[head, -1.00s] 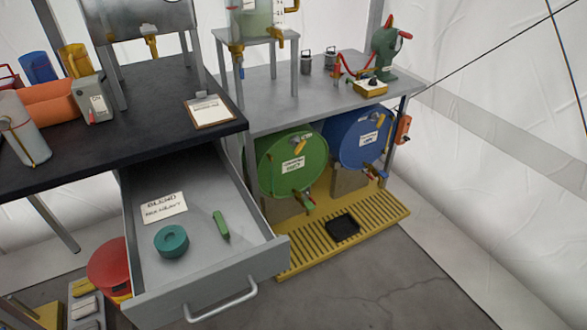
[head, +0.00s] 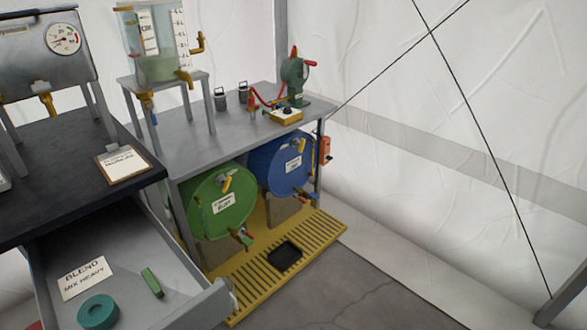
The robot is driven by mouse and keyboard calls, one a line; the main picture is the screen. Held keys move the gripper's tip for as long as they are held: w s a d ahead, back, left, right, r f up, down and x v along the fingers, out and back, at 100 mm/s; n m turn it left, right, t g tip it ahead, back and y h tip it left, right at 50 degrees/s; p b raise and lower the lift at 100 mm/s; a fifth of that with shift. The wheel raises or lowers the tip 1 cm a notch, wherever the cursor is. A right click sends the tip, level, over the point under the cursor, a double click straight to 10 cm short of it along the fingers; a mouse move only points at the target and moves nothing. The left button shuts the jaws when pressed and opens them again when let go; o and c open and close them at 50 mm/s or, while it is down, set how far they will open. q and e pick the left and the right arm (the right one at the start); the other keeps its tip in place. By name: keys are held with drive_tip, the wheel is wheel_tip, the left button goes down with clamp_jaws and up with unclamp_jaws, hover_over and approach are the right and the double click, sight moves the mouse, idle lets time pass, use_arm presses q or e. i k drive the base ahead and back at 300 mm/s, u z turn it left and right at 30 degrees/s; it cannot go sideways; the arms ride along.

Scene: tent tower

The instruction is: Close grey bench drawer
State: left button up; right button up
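The grey bench drawer (head: 185,309) stands pulled out from under the black bench top (head: 60,195) at the lower left of the head view. Inside it lie a card reading "BLEND MIX HEAVY" (head: 84,278), a teal ring (head: 98,311) and a green piece (head: 152,282). Neither of my grippers shows.
A green drum (head: 217,203) and a blue drum (head: 282,163) lie beneath a grey table (head: 185,140), right of the drawer. A yellow slatted platform (head: 300,245) extends in front of them. Bare floor (head: 370,300) is clear at the lower right.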

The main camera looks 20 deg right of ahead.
sight(130, 237)
drive_tip(key=z, duration=1.75)
drive_tip(key=k, duration=0.85)
drive_tip(key=u, duration=1.45)
